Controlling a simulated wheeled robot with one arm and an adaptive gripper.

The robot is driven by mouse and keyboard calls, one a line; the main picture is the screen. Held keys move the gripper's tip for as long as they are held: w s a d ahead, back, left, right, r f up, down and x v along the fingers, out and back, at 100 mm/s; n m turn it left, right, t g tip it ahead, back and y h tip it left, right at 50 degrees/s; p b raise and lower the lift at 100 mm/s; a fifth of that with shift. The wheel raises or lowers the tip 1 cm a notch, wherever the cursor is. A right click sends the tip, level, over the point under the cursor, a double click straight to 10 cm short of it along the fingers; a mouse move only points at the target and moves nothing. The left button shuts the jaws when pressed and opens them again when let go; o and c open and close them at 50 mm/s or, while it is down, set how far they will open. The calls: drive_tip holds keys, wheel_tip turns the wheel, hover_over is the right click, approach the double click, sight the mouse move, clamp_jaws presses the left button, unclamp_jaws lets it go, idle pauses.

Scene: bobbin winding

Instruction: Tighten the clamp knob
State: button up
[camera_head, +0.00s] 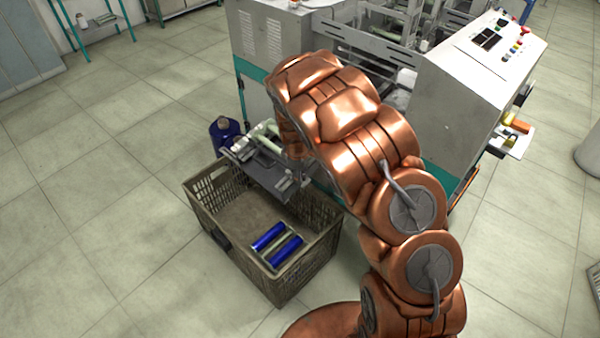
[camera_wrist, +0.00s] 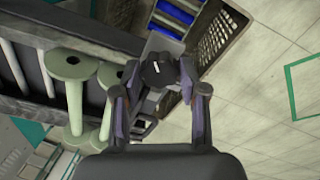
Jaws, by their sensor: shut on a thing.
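The clamp knob (camera_wrist: 156,71) is black and round with a short white mark on its face, seen in the wrist view at the upper middle. It sits by a grey metal plate (camera_wrist: 163,44) at the end of a dark rail. My gripper (camera_wrist: 159,82) has its two fingers on either side of the knob and is shut on it. In the head view my copper-coloured arm hides most of the gripper, and I cannot make out the knob there.
Below the machine's shelf (camera_head: 262,172) stands a brown crate (camera_head: 232,249) holding blue rolls (camera_head: 286,251). A blue container (camera_head: 224,134) stands behind it. The machine cabinet (camera_head: 462,95) is at right. Floor at left is clear.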

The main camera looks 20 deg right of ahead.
drive_tip(key=shift+f+m+b, duration=0.15)
drive_tip(key=shift+m+b, duration=0.15)
drive_tip(key=shift+b, duration=0.2)
drive_tip(key=shift+f+m+b, duration=0.1)
drive_tip(key=shift+m+b, duration=0.4)
drive_tip(key=shift+b, duration=0.2)
drive_tip(key=m+b, duration=0.3)
drive_tip(key=shift+m+b, duration=0.3)
drive_tip(key=shift+b, duration=0.05)
drive_tip(key=m+b, duration=0.4)
drive_tip(key=m, duration=0.2)
drive_tip(key=shift+h+b, duration=0.35)
drive_tip(key=shift+h, duration=0.05)
drive_tip(key=m+b, duration=0.3)
drive_tip(key=m, duration=0.3)
drive_tip(key=shift+m+h, duration=0.3)
drive_tip(key=m+b, duration=0.1)
drive_tip(key=m, duration=0.2)
drive_tip(key=m+b, duration=0.1)
drive_tip(key=m, duration=0.1)
drive_tip(key=shift+r+m+b, duration=0.2)
drive_tip(key=shift+m+b, duration=0.1)
drive_tip(key=shift+m, duration=0.1)
drive_tip(key=o, duration=1.1)
